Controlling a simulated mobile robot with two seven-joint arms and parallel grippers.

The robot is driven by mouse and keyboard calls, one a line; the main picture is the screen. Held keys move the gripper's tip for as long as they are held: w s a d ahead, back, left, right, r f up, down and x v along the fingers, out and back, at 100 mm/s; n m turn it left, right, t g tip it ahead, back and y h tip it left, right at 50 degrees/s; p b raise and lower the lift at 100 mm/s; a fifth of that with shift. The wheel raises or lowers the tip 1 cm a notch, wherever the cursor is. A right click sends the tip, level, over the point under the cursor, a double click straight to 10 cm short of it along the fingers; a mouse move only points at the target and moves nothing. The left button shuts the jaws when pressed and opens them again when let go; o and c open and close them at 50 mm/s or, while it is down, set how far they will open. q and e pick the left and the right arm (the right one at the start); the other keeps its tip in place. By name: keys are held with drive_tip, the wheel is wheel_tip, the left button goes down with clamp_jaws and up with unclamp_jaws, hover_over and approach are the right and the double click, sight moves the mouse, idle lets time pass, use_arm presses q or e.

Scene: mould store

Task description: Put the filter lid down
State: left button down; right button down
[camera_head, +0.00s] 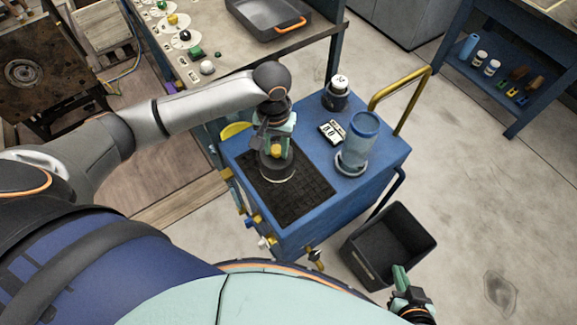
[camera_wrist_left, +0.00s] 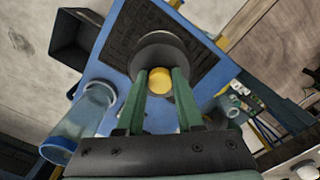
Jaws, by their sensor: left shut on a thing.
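The filter lid (camera_head: 279,172) is a dark round disc with a yellow knob. My left gripper (camera_head: 276,148) is shut on its knob from above. In the left wrist view, the lid (camera_wrist_left: 155,50) lies beyond the green fingers of my left gripper (camera_wrist_left: 160,82), with the yellow knob between the tips. The lid is over the black ribbed mat (camera_head: 310,190) on the blue cart; whether it touches the mat I cannot tell. My right gripper (camera_head: 402,283) is at the lower right, apart from the cart, and its opening is unclear.
On the cart (camera_head: 330,205), a clear blue-topped canister (camera_head: 357,145), a small scale-like device (camera_head: 332,132) and a dark white-topped jar (camera_head: 336,95) stand right of and behind the mat. A brass rail (camera_head: 400,95) rises at the back. A black bin (camera_head: 385,247) stands on the floor.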

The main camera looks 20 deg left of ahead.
use_arm(q)
drive_tip(key=w, duration=0.3)
drive_tip(key=shift+w+f+n, duration=0.1)
drive_tip(key=shift+f+n, duration=0.2)
drive_tip(key=shift+w+f+b, duration=0.2)
drive_tip(key=shift+w+b, duration=0.1)
drive_tip(key=shift+b, duration=0.05)
wheel_tip(320, 180, down, 10)
drive_tip(key=shift+r+b, duration=0.25)
drive_tip(key=shift+b, duration=0.45)
drive_tip(key=shift+f, duration=0.2)
drive_tip(key=c, duration=0.5)
unclamp_jaws()
drive_tip(key=shift+c, duration=0.2)
